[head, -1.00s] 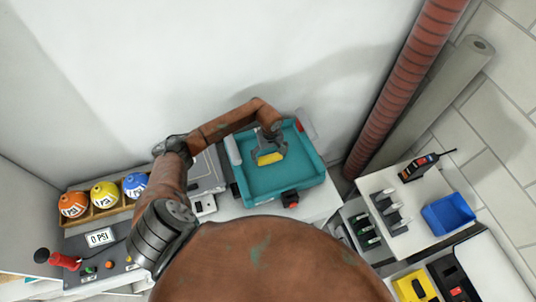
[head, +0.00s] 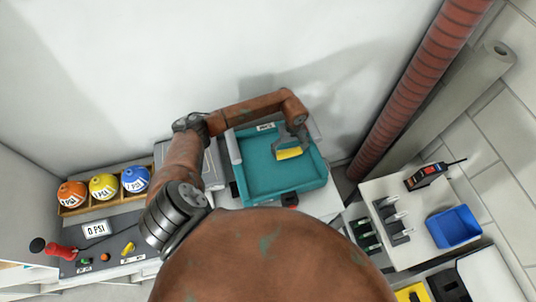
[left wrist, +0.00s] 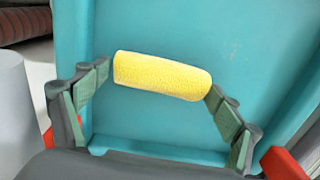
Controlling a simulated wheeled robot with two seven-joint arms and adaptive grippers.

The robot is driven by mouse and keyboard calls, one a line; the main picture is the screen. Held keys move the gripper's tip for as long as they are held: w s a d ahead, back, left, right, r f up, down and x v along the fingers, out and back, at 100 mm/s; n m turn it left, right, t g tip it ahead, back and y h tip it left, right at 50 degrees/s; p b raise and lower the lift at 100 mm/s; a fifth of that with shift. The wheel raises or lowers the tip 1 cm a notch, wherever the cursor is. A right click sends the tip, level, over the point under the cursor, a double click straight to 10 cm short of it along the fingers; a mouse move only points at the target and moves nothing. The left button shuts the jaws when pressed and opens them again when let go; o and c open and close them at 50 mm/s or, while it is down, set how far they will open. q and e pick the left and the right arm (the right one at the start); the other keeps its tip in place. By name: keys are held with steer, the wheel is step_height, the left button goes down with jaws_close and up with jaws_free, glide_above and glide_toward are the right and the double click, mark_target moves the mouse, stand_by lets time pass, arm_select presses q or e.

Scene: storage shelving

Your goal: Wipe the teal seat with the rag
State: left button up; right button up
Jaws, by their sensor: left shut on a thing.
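The teal seat (head: 262,181) is a shallow tray-like piece with raised edges, on the white bench against the wall. It fills most of the left wrist view (left wrist: 250,40). The rag (head: 289,153) is a yellow roll, and it lies across between the two fingers in the left wrist view (left wrist: 162,76). My left gripper (head: 291,146) is shut on the rag, over the upper right part of the seat. I cannot tell whether the rag touches the surface. My right gripper is not in view.
Orange, yellow and blue balls (head: 103,187) sit in a wooden holder at left, above a grey control panel (head: 95,230). A red ribbed pipe (head: 420,80) stands right of the seat. A blue bin (head: 453,227) is on a white surface at right.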

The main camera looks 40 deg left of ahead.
arm_select(q)
step_height(320, 180, up, 2)
steer(key=shift+r+p, duration=0.5)
steer(key=shift+r, duration=0.3)
steer(key=shift+r+p, duration=0.35)
steer(key=shift+r, duration=0.3)
steer(key=shift+r+p, duration=0.4)
steer(key=shift+r, duration=0.8)
